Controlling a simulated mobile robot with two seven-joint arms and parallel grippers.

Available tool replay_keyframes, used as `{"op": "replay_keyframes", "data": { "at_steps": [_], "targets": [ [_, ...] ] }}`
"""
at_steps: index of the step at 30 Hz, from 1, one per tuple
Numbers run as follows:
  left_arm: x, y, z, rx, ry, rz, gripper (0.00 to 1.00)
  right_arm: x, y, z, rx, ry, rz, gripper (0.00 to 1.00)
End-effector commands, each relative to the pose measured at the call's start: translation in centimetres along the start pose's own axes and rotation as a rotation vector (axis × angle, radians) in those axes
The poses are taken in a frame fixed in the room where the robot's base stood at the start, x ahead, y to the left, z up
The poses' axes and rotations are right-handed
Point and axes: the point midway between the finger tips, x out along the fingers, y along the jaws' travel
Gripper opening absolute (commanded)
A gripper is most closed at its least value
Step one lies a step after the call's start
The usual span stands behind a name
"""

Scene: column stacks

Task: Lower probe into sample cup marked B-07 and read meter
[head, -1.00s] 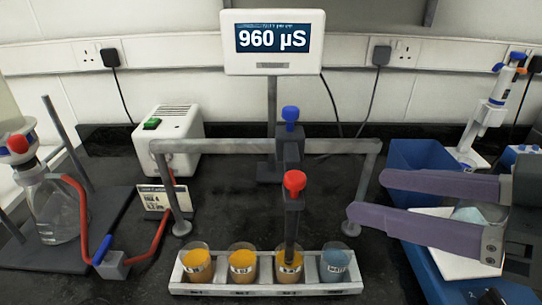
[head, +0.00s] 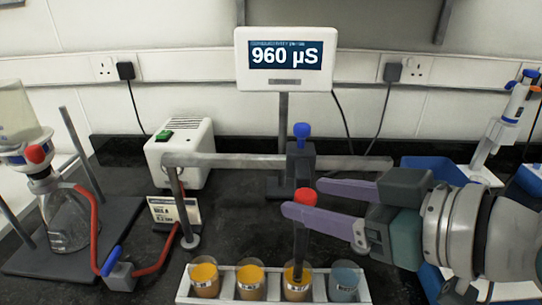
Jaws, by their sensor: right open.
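The meter (head: 285,82) at the back reads 960 µS. The probe (head: 301,235), with a red knob (head: 305,197) on top, hangs from the rail's slider and its lower end is in the third cup from the left (head: 297,290). That cup holds orange liquid; its label is partly legible and seems to read B-07. My right gripper (head: 302,198) is open, its two purple fingers spread around or just beside the red knob; contact is unclear. My left gripper is out of view.
Several cups stand in a white rack (head: 184,289); the rightmost (head: 345,283) holds blue-grey liquid. A metal rail (head: 235,161) with a blue knob (head: 301,130) spans above. A flask (head: 70,225), red tubing and a white box (head: 180,150) are left; a blue tray (head: 425,165) is right.

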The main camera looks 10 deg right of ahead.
Motion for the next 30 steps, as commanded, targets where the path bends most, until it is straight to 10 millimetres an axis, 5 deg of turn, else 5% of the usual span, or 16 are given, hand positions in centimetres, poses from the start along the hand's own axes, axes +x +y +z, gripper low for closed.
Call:
{"op": "replay_keyframes", "data": {
  "at_steps": [3,20,30],
  "targets": [
    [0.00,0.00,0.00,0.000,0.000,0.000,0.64,-0.02,0.00,0.00,0.000,0.000,0.000,0.64],
    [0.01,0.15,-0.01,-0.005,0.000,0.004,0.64,-0.05,0.01,0.00,0.000,0.000,0.000,0.01],
    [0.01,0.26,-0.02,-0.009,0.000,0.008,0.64,-0.05,0.01,-0.01,0.000,0.000,0.000,0.00]
  ]
}}
